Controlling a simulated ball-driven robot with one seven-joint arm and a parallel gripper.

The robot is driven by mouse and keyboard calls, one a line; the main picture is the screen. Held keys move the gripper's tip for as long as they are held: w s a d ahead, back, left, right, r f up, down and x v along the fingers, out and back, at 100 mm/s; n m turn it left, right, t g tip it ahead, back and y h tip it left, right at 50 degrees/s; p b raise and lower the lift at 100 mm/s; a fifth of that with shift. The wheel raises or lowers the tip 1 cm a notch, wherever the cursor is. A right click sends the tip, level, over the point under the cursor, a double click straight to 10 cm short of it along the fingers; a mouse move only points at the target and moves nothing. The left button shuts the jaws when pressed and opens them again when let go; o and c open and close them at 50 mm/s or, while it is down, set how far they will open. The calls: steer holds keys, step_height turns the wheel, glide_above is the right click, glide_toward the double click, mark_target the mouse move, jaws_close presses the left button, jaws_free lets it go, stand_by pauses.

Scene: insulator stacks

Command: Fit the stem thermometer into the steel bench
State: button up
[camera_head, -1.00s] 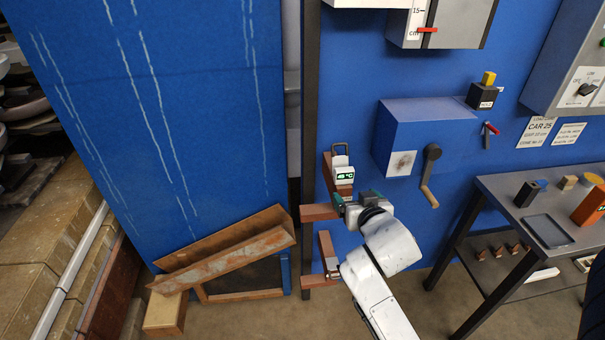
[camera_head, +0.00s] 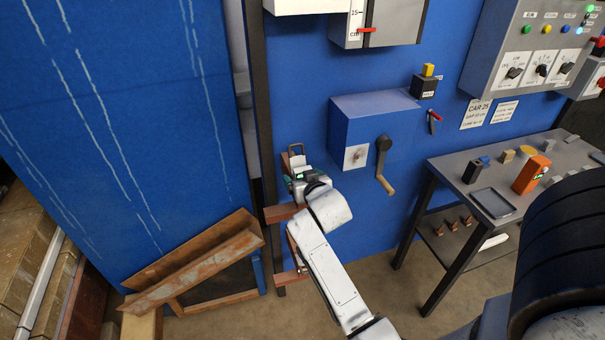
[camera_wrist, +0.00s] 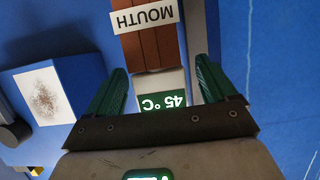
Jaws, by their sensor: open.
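A white unit with a green 45 °C display (camera_wrist: 163,101), which I take to be the stem thermometer, sits at a red-brown block (camera_wrist: 152,48) labelled MOUTH. Its pale top (camera_head: 298,161) and grey loop show just past my gripper in the head view; no stem is visible. My gripper (camera_head: 302,178) is open. In the wrist view its green fingers (camera_wrist: 163,84) stand on either side of the unit, with gaps visible. The steel bench (camera_head: 455,166) stands at the right, with dark legs and a lower shelf. No fitting place for a stem can be made out on it.
A blue box (camera_head: 362,118) with a crank (camera_head: 384,165) juts from the blue wall right of my gripper. The bench top holds a grey tray (camera_head: 492,203), an orange device (camera_head: 531,174) and small blocks. A rusty channel (camera_head: 195,262) lies lower left.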

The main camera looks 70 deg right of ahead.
steer(key=shift+w+d+f, duration=0.1)
steer(key=shift+c, duration=0.5)
steer(key=c, duration=1.1)
